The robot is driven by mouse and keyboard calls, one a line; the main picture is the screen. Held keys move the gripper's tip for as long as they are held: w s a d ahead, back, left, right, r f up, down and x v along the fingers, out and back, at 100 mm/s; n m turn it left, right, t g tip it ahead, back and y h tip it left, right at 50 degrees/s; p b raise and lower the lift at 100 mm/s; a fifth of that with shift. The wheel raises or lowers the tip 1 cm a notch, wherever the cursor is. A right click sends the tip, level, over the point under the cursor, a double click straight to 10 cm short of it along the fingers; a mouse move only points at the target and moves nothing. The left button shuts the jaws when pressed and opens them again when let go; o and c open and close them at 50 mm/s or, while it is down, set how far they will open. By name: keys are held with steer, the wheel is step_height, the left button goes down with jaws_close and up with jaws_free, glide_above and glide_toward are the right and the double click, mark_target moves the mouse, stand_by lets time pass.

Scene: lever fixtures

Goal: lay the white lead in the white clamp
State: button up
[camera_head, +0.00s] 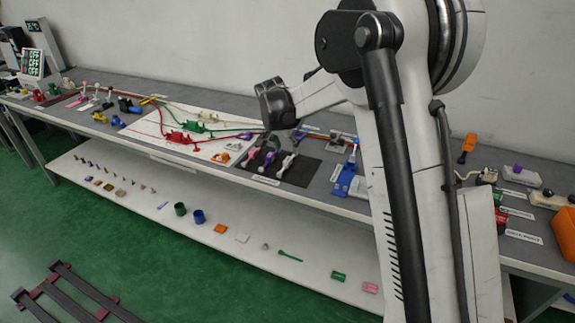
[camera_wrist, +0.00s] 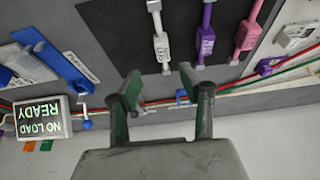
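A pale, whitish clamp (camera_head: 208,116) stands on the white board at the back of the bench, behind a green clamp (camera_head: 194,127) and a red clamp (camera_head: 180,138). Leads run right from this area toward my gripper (camera_head: 278,108); the white lead is too thin to tell apart surely. In the wrist view my gripper (camera_wrist: 160,90) is open, its two fingers apart with nothing held. Red and green leads (camera_wrist: 240,88) pass along the bench's back edge by the fingertips.
A black mat (camera_wrist: 110,30) holds white (camera_wrist: 160,42), purple (camera_wrist: 205,40) and pink (camera_wrist: 247,32) levers. A lit "NO LOAD READY" sign (camera_wrist: 41,116) and a blue crank (camera_wrist: 85,108) are at left. The wall is close behind the bench.

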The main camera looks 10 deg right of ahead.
mark_target(287, 159)
steer(key=x, duration=0.8)
steer(key=shift+a+f+b, duration=0.1)
steer(key=shift+a+b, duration=0.3)
jaws_close()
